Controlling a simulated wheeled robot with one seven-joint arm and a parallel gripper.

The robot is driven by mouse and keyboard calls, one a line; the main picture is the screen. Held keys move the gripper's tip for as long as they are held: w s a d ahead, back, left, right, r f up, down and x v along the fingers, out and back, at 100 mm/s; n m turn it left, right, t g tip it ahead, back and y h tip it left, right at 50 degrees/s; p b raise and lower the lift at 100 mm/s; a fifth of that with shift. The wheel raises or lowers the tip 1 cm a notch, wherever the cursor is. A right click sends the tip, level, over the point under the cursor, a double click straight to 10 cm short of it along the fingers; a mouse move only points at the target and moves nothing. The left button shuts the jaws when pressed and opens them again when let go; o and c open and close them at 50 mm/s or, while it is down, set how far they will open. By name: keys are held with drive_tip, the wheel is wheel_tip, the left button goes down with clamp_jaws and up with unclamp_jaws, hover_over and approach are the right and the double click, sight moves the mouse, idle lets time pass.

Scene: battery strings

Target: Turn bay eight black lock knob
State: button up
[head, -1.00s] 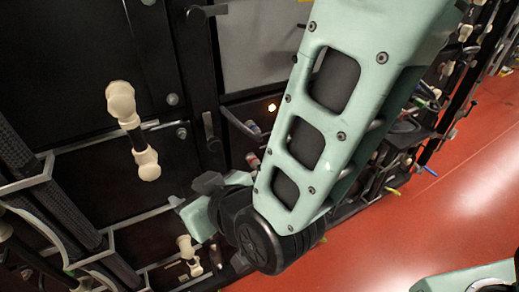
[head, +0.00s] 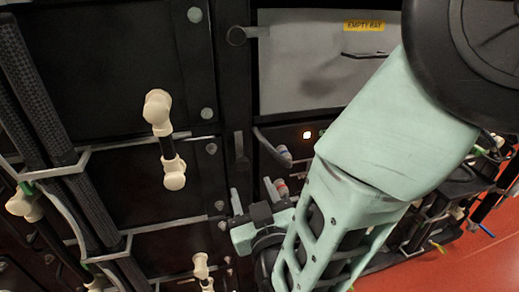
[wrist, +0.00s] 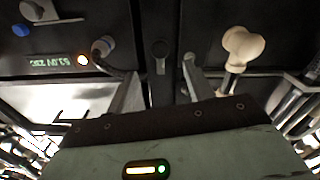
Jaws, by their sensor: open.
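A black lock knob (head: 238,148) with a short lever sits on the dark upright post between two columns of bays. It also shows in the wrist view (wrist: 160,52), ahead of my gripper and between the lines of its two fingers. A second black knob (head: 237,36) is higher on the same post. No bay number is readable, so I cannot tell which knob belongs to bay eight. My gripper (head: 252,190) is open and empty, just below the lower knob in the head view. In the wrist view its fingers (wrist: 160,85) are apart, with no visible contact with the knob.
Cream-coloured connectors (head: 158,112) stick out left of the post. A blue-tipped cable plug (head: 285,156) and a lit indicator (head: 307,135) are to its right. A grey panel labelled EMPTY BAY (head: 310,85) is above.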

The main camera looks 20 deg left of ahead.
sight(243, 166)
drive_tip(key=x, duration=1)
drive_tip(key=shift+a+p, duration=0.15)
drive_tip(key=shift+p, duration=0.15)
drive_tip(key=c, duration=1)
